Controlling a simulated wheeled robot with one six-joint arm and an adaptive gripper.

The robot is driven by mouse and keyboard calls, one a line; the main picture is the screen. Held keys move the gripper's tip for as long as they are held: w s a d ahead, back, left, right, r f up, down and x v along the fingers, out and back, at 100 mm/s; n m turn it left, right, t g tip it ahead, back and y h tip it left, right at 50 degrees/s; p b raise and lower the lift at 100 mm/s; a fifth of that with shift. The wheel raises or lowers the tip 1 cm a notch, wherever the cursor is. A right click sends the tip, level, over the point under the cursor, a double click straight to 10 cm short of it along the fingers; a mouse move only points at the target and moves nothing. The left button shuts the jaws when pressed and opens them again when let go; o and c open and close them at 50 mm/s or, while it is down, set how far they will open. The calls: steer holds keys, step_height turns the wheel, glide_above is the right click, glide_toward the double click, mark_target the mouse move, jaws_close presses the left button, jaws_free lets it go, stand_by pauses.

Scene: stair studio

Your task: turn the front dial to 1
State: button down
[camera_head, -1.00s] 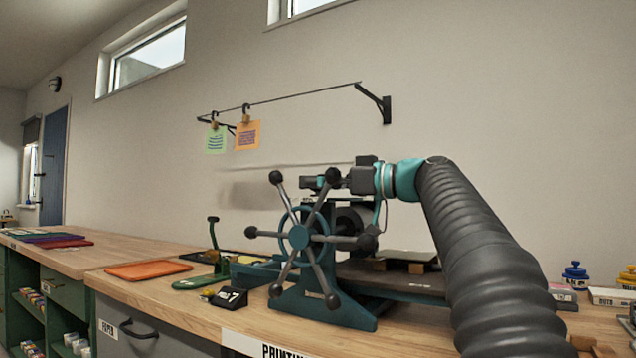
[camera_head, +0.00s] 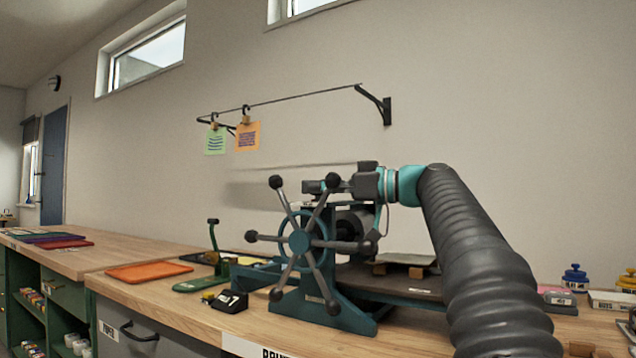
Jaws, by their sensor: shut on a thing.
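A teal printing press (camera_head: 340,312) with a large spoked hand wheel (camera_head: 300,241) stands on the wooden bench. My gripper (camera_head: 312,187) reaches in from the right, level, at the top of the press behind the wheel's upper spokes. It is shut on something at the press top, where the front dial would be. The dial itself is hidden by the fingers and the wheel, and I cannot read its number or pointer. One black wheel knob (camera_head: 333,181) overlaps the fingers in the picture.
A small black block marked 7 (camera_head: 231,301), a green hand tool (camera_head: 213,262) and an orange tray (camera_head: 149,271) lie left of the press. Jars (camera_head: 575,279) stand at right. A drying line with two cards (camera_head: 248,136) hangs on the wall above.

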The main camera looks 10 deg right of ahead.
steer(key=n+g+y+p, duration=0.1)
steer(key=g+p, duration=0.1)
steer(key=n+g+y+p, duration=0.1)
steer(key=n+g+p, duration=0.1)
steer(key=shift+w+r+g+p, duration=0.1)
steer(key=shift+r+g+p, duration=0.2)
steer(key=shift+r, duration=0.05)
steer(key=shift+f+n+g+y+p, duration=0.2)
steer(key=shift+n+g+p, duration=0.25)
steer(key=shift+n+g, duration=0.35)
steer(key=shift+f+n+g+y+p, duration=0.15)
steer(key=shift+n+g+p, duration=0.3)
steer(key=shift+g, duration=0.55)
steer(key=shift+n+g, duration=0.45)
steer(key=shift+g, duration=0.25)
steer(key=c, duration=0.9)
jaws_free()
steer(key=shift+o, duration=0.2)
steer(key=shift+m+t, duration=0.3)
steer(key=shift+t, duration=0.2)
